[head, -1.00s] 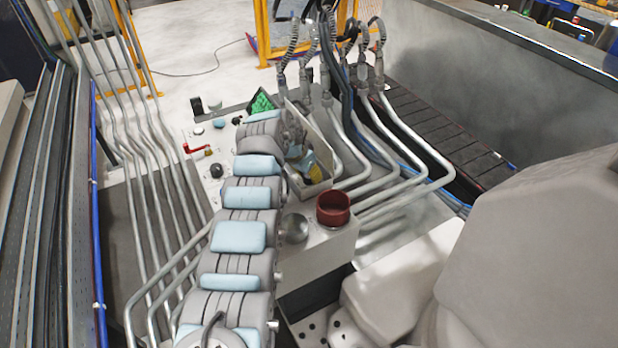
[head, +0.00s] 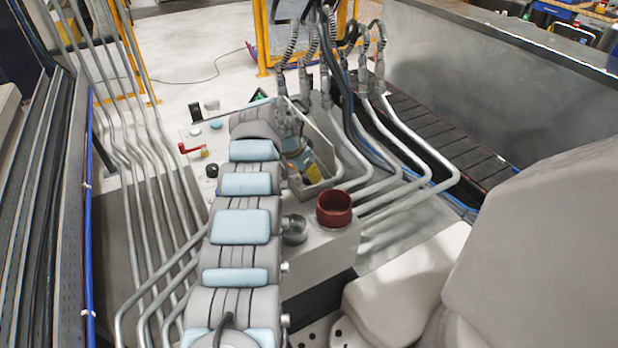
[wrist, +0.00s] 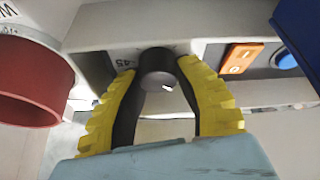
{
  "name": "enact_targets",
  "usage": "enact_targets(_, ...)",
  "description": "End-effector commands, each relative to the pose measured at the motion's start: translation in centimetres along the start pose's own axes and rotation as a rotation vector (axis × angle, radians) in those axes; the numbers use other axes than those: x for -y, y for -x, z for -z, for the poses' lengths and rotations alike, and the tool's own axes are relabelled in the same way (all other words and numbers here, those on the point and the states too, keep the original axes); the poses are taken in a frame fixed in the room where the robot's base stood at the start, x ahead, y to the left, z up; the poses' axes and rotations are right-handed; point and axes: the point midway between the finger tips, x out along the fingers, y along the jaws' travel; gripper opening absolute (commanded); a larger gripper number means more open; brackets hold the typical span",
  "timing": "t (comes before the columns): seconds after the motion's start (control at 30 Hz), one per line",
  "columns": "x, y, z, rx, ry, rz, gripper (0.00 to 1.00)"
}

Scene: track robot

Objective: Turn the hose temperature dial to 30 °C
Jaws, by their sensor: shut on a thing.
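The dial (wrist: 158,70) is a dark round knob with a small white mark on its end, in the middle of the wrist view. My gripper (wrist: 160,80) has yellow ribbed fingers with black inner pads, one on each side of the dial. It is shut on the dial. The rest of the scale is hidden or out of view, so I cannot read the set temperature. In the head view my arm hides the dial.
In the wrist view a red cylinder (wrist: 32,85) is at the left, an orange switch (wrist: 240,58) and a blue button (wrist: 285,58) at the right. In the head view a dark red cup (head: 334,208) and several metal pipes stand right of my arm.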

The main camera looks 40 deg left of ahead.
Motion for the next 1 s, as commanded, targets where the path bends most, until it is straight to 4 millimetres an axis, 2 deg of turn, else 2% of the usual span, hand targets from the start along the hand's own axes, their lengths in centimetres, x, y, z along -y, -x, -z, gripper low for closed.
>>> enact_targets(0.77, -0.07, -0.29, -0.11, 0.003, -0.015, -0.008, 0.00)
enact_targets(0.8, -0.07, -0.29, -0.11, 0.003, -0.015, -0.008, 0.41)
enact_targets(0.83, -0.07, -0.29, -0.11, 0.003, -0.015, -0.008, 0.49)
enact_targets(1.0, -0.05, -0.18, -0.04, 0.002, -0.015, -0.007, 0.49)
